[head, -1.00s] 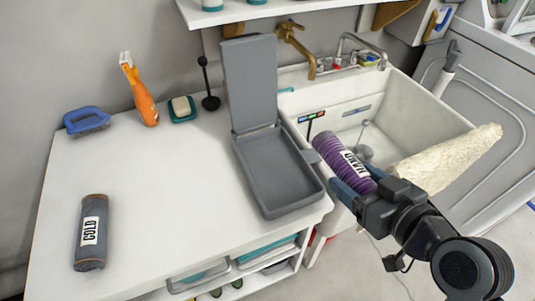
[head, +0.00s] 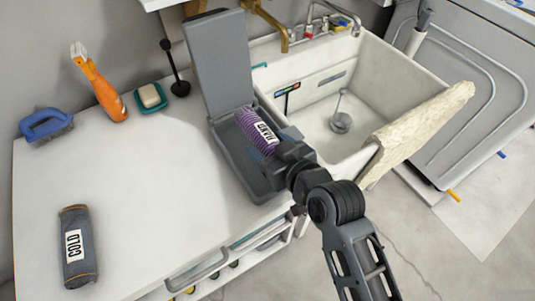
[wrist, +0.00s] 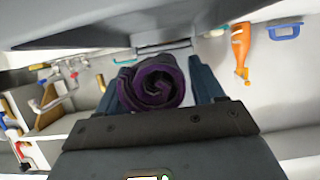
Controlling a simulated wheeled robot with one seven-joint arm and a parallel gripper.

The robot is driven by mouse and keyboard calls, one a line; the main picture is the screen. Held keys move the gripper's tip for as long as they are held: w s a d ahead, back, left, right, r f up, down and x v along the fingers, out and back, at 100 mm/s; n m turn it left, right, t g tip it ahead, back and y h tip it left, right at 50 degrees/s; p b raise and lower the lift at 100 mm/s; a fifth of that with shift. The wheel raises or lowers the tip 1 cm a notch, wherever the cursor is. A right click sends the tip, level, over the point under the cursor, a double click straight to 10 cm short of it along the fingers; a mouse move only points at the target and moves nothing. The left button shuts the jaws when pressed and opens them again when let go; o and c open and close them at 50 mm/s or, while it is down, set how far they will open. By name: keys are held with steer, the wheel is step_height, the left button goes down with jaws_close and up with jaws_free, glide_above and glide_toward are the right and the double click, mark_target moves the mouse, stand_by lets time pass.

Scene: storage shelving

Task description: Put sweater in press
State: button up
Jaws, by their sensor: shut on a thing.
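A rolled purple sweater (head: 256,130) with a white "HAND" label is held in my gripper (head: 266,146). In the wrist view the roll's spiral end (wrist: 156,84) sits between the two fingers (wrist: 165,85). The press (head: 240,188) is a grey open tray with its lid (head: 214,62) raised upright at the back. In the head view the sweater and my fingers are over the press tray, toward its back. I cannot tell whether the sweater touches the tray floor.
A grey roll labelled "COLD" (head: 76,246) lies at the front left of the white counter (head: 150,200). A blue brush (head: 46,125), an orange bottle (head: 98,85) and a soap dish (head: 152,97) stand behind. A sink (head: 365,92) with cream cloth (head: 418,130) on its rim is right.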

steer(key=shift+a+f, duration=0.15)
steer(key=shift+f, duration=1.9)
steer(key=o, duration=1.3)
steer(key=shift+f, duration=0.1)
steer(key=shift+c, duration=0.2)
steer(key=v, duration=1.2)
steer(key=shift+b, duration=0.35)
